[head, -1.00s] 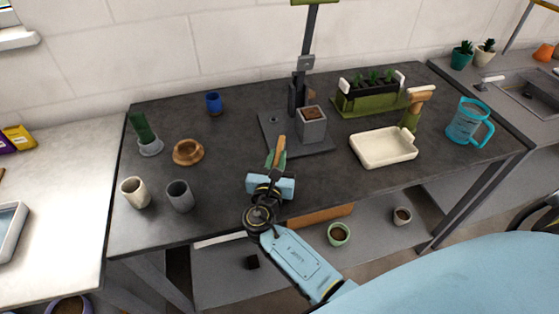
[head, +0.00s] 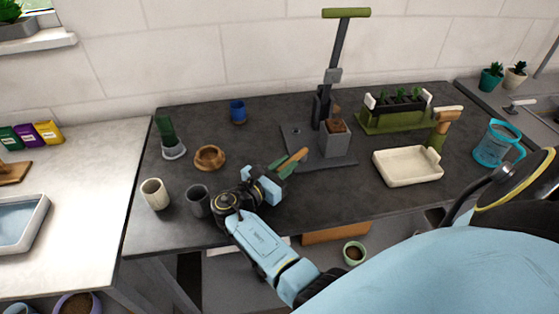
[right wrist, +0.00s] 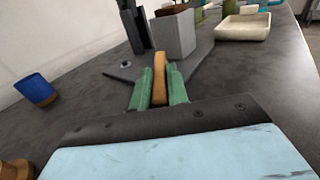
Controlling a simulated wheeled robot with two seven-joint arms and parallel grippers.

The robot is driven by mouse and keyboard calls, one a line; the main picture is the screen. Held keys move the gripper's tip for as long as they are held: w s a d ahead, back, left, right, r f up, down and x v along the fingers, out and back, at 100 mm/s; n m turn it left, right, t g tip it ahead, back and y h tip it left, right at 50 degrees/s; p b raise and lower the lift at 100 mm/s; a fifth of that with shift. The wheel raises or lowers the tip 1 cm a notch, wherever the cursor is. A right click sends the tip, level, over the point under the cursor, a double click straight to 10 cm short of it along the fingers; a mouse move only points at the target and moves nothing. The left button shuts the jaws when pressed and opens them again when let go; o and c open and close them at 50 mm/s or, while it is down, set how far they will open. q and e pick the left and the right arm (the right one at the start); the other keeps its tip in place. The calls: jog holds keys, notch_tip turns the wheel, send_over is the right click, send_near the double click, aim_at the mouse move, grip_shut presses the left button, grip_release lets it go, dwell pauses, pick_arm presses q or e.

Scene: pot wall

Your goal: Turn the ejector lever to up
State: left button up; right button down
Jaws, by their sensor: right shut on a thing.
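The press (head: 318,108) stands on a dark base plate (head: 305,155) at the back of the bench. Its tall arm rises to an olive crossbar handle (head: 346,13). A grey square mould (head: 334,147) filled with brown soil stands on the plate, and a small brown piece (head: 336,111) shows upright behind the soil. I cannot tell for sure which part is the ejector lever. My right gripper (head: 283,167) is in front of the plate, its green fingers shut on a wooden handle (right wrist: 160,78). The handle's far end points toward the plate. My left gripper is not in view.
To the left stand a wooden bowl (head: 210,157), a cream cup (head: 155,193), a grey cup (head: 197,201) and a blue cup (head: 237,111). To the right are a cream tray (head: 408,167), a green planter (head: 397,121) and a teal jug (head: 495,145).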

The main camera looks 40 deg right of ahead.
jog(key=c, duration=1.4)
grip_release()
jog(key=shift+o, duration=0.2)
jog(key=a, duration=0.4)
jog(key=s+a, duration=0.1)
jog(key=a, duration=0.3)
jog(key=s+a, duration=0.1)
jog(key=a, duration=0.4)
jog(key=shift+a+b, duration=0.1)
jog(key=shift+b, duration=0.25)
